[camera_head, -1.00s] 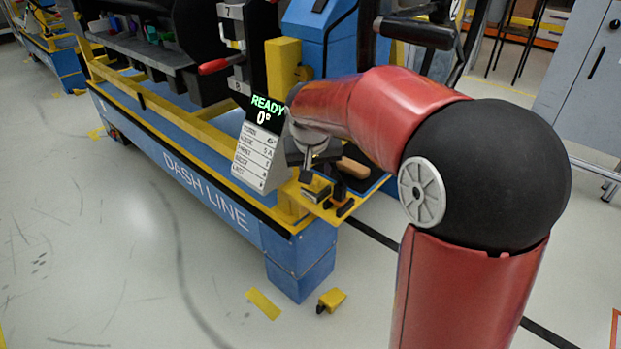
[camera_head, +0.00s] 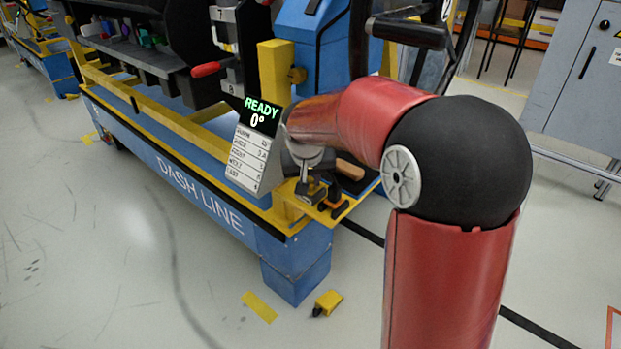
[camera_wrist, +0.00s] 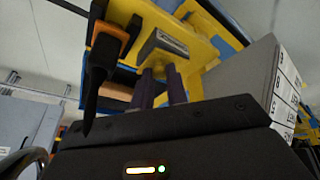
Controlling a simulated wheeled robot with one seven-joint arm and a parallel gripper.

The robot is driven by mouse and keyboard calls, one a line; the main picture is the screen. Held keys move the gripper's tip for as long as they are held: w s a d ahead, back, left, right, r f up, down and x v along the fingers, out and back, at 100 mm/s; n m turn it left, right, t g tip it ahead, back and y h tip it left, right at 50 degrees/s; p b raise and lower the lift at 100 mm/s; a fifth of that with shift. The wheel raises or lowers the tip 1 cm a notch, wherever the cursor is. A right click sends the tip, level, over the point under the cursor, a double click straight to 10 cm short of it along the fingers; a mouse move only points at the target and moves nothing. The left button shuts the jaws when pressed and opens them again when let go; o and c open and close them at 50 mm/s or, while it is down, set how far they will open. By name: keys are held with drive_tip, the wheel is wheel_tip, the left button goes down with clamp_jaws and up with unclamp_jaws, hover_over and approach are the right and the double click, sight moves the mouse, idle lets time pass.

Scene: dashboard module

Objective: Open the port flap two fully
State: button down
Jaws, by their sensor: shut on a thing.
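My gripper (camera_head: 305,176) is low over the yellow end shelf (camera_head: 345,208) of the blue line frame, partly hidden by my wrist. In the wrist view my gripper's two dark fingers (camera_wrist: 161,78) are close together and reach to a small grey labelled block (camera_wrist: 166,46). They appear shut on that block; the contact itself is hard to see. The grey block (camera_head: 311,198) also shows in the head view, just below my gripper. I cannot make out a port flap marked two in either view.
A black and orange tool (camera_wrist: 105,45) stands beside the fingers in the wrist view. A display reading READY 0° (camera_head: 257,115) stands close left of my wrist. A red-handled lever (camera_head: 206,69) is on the dark dashboard.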

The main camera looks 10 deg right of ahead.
drive_tip(key=shift+w+a+r+g+h+p, duration=0.3)
drive_tip(key=shift+r+g+p, duration=0.15)
drive_tip(key=shift+p, duration=0.5)
drive_tip(key=shift+w+a+r+n+g+h+p, duration=0.15)
drive_tip(key=shift+n+g+h+p, duration=0.3)
drive_tip(key=shift+p, duration=0.55)
drive_tip(key=shift+w+g, duration=0.15)
drive_tip(key=shift+g, duration=0.15)
drive_tip(key=c, duration=1.4)
unclamp_jaws()
drive_tip(key=v, duration=0.7)
drive_tip(key=shift+a+r, duration=0.15)
drive_tip(key=shift+r, duration=0.15)
